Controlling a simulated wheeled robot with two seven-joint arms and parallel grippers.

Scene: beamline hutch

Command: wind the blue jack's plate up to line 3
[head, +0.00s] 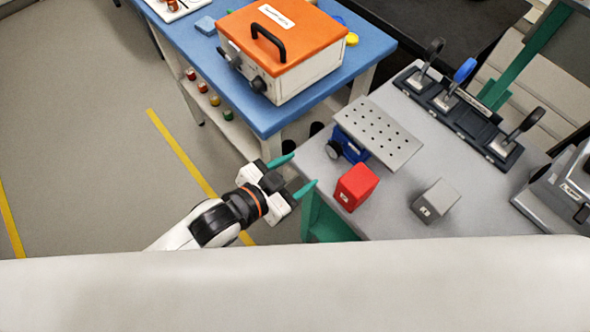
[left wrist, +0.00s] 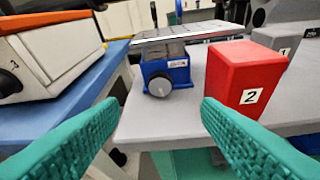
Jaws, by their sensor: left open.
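The blue jack (head: 349,145) stands near the left edge of the grey table, with a perforated metal plate (head: 378,133) on top. In the left wrist view the jack's blue body (left wrist: 167,68) shows from the front, with a dark grey knob (left wrist: 160,85) facing me and the plate (left wrist: 190,32) above. No line marks are readable. My left gripper (head: 298,172) is open and empty, its green fingers pointing toward the table edge, short of the jack. In the left wrist view its fingers (left wrist: 160,135) frame the space below the knob. My right gripper is not in view.
A red block (head: 355,186) marked 2 stands right of the jack, close to my right-hand finger. A grey block (head: 435,201) stands beyond it. An orange-lidded box (head: 283,45) sits on the blue table (head: 205,47).

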